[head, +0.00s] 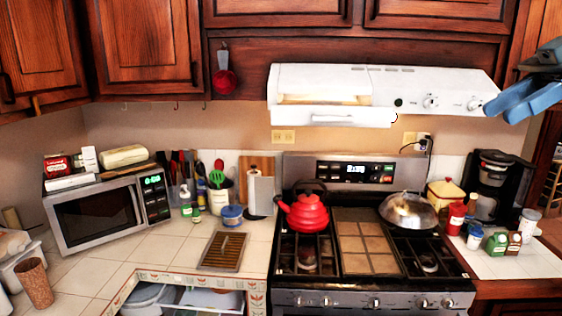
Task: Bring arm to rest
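My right gripper (503,109) is at the upper right edge of the head view, with blue fingers pointing left and down. It is raised in front of the right end of the white range hood, high above the counter. Its two fingers appear close together, one partly behind the other, so I cannot tell whether they are open or shut. I see nothing held at the fingertips. My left gripper and arm are not in view.
A stove (370,297) carries a red kettle (307,214) and a metal pan (408,211). A coffee maker (497,183) and several bottles stand to its right. A microwave (97,216) is at left. The white range hood (350,82) and wooden cabinets (150,45) are above. An open drawer (185,298) is below the counter.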

